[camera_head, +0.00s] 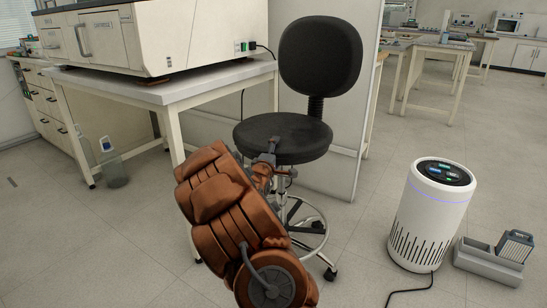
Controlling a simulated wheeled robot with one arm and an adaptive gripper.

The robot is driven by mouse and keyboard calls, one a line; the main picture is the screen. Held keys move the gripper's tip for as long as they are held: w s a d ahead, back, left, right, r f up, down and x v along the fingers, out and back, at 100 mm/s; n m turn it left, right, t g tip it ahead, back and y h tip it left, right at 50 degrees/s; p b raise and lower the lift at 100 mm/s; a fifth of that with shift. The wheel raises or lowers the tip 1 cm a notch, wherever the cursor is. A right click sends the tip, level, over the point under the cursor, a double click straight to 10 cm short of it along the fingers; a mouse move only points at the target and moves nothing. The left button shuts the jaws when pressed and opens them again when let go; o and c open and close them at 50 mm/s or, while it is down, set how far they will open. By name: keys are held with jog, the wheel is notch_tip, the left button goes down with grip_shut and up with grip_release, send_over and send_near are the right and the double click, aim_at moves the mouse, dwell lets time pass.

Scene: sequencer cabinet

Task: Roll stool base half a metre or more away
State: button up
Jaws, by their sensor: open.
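The stool has a round black seat (290,140), a black backrest (320,57) and a metal foot ring. Its base (318,244) stands on the floor on castors, beside the bench and in front of a pale partition. My brown arm reaches up from the lower middle and hides the left part of the base. My gripper (272,152) is small in view at the front left edge of the seat. It is open. I cannot tell whether it touches the seat.
A white bench (170,92) with a large cabinet instrument (200,35) stands at the left. A white cylindrical purifier (430,222) with a cable and a grey tray (485,262) stand at the right. Floor between stool and purifier is clear. A bottle (114,165) stands under the bench.

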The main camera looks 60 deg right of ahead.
jog(key=c, duration=1.5)
